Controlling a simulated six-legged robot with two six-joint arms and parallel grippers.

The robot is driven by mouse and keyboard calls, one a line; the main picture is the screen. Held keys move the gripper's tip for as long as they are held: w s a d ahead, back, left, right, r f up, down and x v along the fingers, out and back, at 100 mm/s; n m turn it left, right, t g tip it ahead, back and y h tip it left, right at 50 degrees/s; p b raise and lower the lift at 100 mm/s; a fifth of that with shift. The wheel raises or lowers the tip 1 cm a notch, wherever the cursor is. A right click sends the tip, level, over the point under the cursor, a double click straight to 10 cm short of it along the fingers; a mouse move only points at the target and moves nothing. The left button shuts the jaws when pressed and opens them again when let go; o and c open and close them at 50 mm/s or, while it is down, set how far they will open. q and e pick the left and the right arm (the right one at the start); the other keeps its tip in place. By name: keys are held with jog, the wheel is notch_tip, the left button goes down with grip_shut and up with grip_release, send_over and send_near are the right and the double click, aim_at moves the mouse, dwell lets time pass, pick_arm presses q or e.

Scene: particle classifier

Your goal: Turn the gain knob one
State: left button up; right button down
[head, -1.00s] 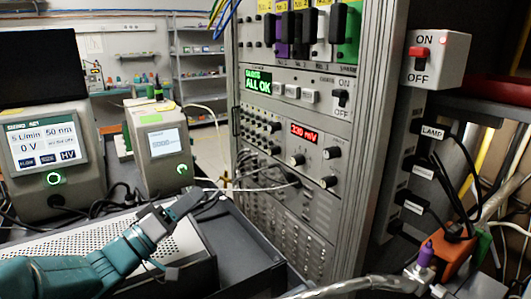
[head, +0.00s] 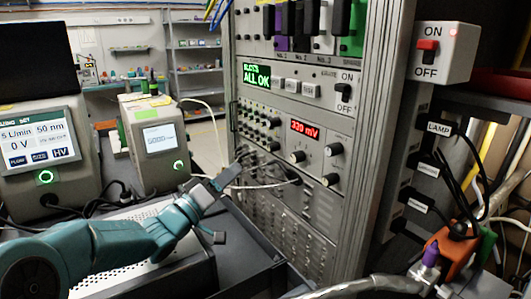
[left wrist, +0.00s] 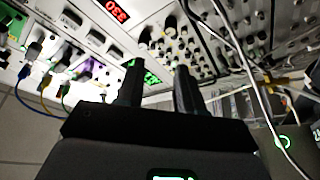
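The rack's module with the red 320 mV display (head: 304,129) carries several black knobs: one below the display (head: 297,156), one upper right (head: 334,149) and one lower right (head: 330,180). Their labels are too small to read, so I cannot tell which is the gain knob. My left gripper (head: 228,174) is in front of the rack, left of these knobs and apart from them. In the left wrist view its two dark fingers (left wrist: 158,80) stand apart with nothing held between them. The tilted rack panel with the red display (left wrist: 113,10) lies beyond them. My right gripper is not seen.
Cables (head: 260,185) hang across the rack front near my left gripper. A perforated box (head: 105,280) lies below my left arm. Two instruments with screens (head: 38,145) (head: 160,140) stand left. A lamp switch box (head: 446,52) and cables are at right.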

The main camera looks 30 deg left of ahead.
aim_at(269, 149)
pick_arm(q)
jog(key=x, duration=0.4)
jog(key=f+x, duration=0.1)
jog(key=x, duration=0.4)
jog(key=f+p+x, duration=0.1)
jog(key=x, duration=0.3)
jog(key=shift+w+f, duration=0.1)
jog(key=shift+w, duration=0.45)
grip_shut()
